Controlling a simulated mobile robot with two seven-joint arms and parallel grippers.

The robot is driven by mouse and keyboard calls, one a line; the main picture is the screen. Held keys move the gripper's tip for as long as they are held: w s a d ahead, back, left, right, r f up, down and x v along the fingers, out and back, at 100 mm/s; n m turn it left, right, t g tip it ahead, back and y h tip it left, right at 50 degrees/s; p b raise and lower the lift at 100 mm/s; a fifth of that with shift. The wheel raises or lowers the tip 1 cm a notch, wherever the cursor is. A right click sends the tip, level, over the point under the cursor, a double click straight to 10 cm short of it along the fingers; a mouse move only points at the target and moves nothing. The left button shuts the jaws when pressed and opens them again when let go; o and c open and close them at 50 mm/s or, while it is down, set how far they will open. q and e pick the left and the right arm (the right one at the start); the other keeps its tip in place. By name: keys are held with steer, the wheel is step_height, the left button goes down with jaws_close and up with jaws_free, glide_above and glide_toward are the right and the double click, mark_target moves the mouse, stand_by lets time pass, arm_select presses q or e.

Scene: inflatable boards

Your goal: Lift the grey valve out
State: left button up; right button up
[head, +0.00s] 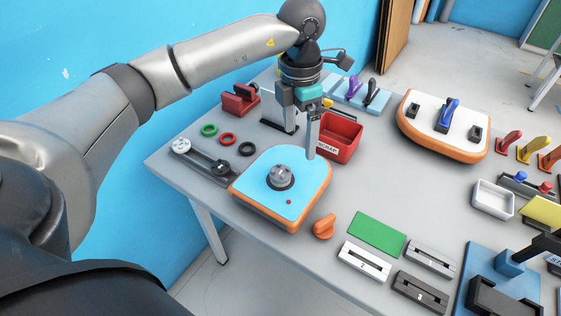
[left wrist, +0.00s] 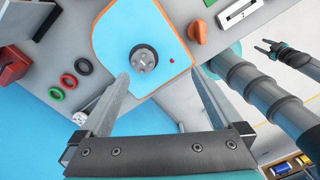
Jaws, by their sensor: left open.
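The grey valve (head: 281,175) sits in a dark round seat on the blue-topped inflatable board (head: 262,204) with an orange rim. It also shows in the left wrist view (left wrist: 143,61), upright in its seat. My left gripper (head: 309,155) is above the far right edge of this board, apart from the valve. In the left wrist view its two fingers (left wrist: 163,82) are spread and nothing is between them. The valve shows beyond the gap between the fingertips.
A red scrap bin (head: 340,136) stands close beside my left gripper. Green, red and black rings (head: 228,139) lie left of the board. An orange knob (head: 324,227) and a green plate (head: 377,233) lie at its right. A white-topped board (head: 443,123) stands farther back.

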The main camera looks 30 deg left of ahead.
arm_select(q)
steer(key=a+r+n+p, duration=0.2)
steer(key=a+r+n, duration=0.1)
steer(key=n, duration=0.4)
glide_above(283, 169)
steer(key=f, duration=0.9)
steer(key=shift+s+d+f, duration=0.15)
steer(key=shift+s+f, duration=0.1)
steer(key=shift+w+a+f, duration=0.1)
steer(key=shift+w+f, duration=0.05)
steer(key=shift+f, duration=1.35)
steer(key=shift+w+a+f, duration=0.1)
steer(key=shift+f, duration=1.4)
steer(key=c, duration=1.4)
steer(key=shift+r, duration=0.1)
